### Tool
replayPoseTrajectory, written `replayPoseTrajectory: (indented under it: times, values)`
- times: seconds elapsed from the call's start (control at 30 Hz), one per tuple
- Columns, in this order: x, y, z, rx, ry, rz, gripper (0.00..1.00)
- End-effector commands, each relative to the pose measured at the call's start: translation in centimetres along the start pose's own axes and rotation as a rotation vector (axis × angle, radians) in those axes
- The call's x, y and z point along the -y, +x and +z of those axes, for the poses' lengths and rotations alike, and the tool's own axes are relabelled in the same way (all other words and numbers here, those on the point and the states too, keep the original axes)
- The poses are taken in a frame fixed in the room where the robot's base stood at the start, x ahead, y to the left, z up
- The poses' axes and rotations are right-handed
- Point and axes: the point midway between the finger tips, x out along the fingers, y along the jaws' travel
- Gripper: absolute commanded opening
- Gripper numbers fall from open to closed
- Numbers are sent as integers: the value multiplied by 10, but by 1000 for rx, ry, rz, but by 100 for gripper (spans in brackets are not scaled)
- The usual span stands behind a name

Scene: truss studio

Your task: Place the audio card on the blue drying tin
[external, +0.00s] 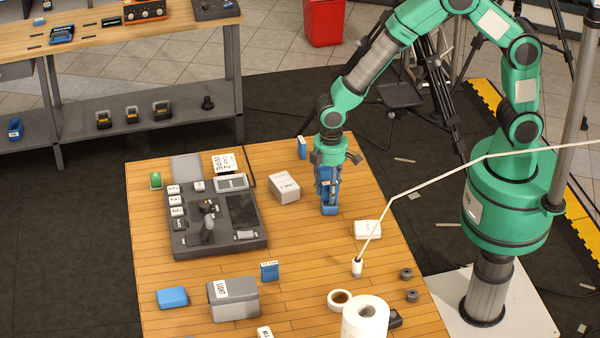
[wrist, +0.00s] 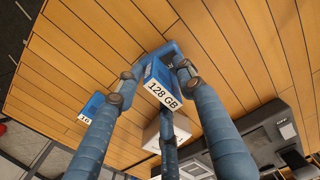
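My gripper (external: 328,196) points straight down over the back right of the wooden table. In the wrist view my gripper (wrist: 158,82) has its fingers around a blue card (wrist: 153,72) labelled "128 GB". I cannot tell whether they press on it. A blue body shows behind this card; whether it is part of it is unclear. A flat blue tin (external: 172,298) lies at the front left, with nothing on it. Another upright blue card (external: 269,271) stands behind the grey box. A third blue card (external: 301,148) stands at the back edge. No label reading "audio" is legible.
A dark control console (external: 217,220) fills the left of the table. A white box (external: 284,188) stands just left of my gripper. A grey "LIGHT" box (external: 233,299) stands right of the tin. A paper roll (external: 365,318) and tape ring (external: 340,300) stand at the front right.

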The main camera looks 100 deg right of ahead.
Motion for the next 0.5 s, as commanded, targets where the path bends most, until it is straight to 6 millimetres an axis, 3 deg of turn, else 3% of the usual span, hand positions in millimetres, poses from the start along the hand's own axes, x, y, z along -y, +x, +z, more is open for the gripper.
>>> replayPoseTrajectory:
  times: [0.27, 0.5]
  values:
    - [0, -8, 0, -1, 0, 0, 38]
    - [0, -35, -1, -2, 0, 0, 38]
